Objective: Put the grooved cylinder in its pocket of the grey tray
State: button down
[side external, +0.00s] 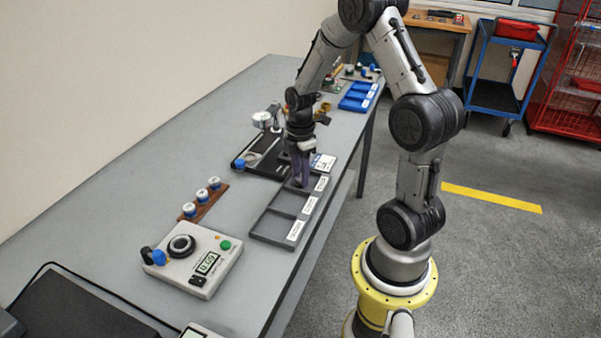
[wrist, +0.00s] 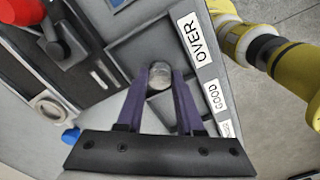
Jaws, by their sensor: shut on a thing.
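My gripper (wrist: 160,78) is shut on a silvery cylinder (wrist: 159,74), whose round end shows between the two purple fingertips in the wrist view. Its groove cannot be made out. The grey tray (side external: 270,238) has three pockets in a row, with white labels along one edge; OVER and GOOD are readable in the wrist view, the third is too small. In the side view my gripper (side external: 302,182) points down at the tray's far end, by the OVER pocket. The fingers hide the cylinder there, and I cannot tell whether it touches the pocket floor.
A black tray (side external: 247,160) with measuring tools lies just beyond the grey tray. A brown rack (side external: 205,200) with several white-topped pieces and a grey gauge box (side external: 195,260) with a display stand nearby. A blue tray (side external: 357,97) is at the far end. Bare table lies left.

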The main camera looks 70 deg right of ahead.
jog(key=shift+f, duration=0.15)
jog(key=shift+c, duration=0.6)
grip_release()
jog(key=shift+r, duration=3.55)
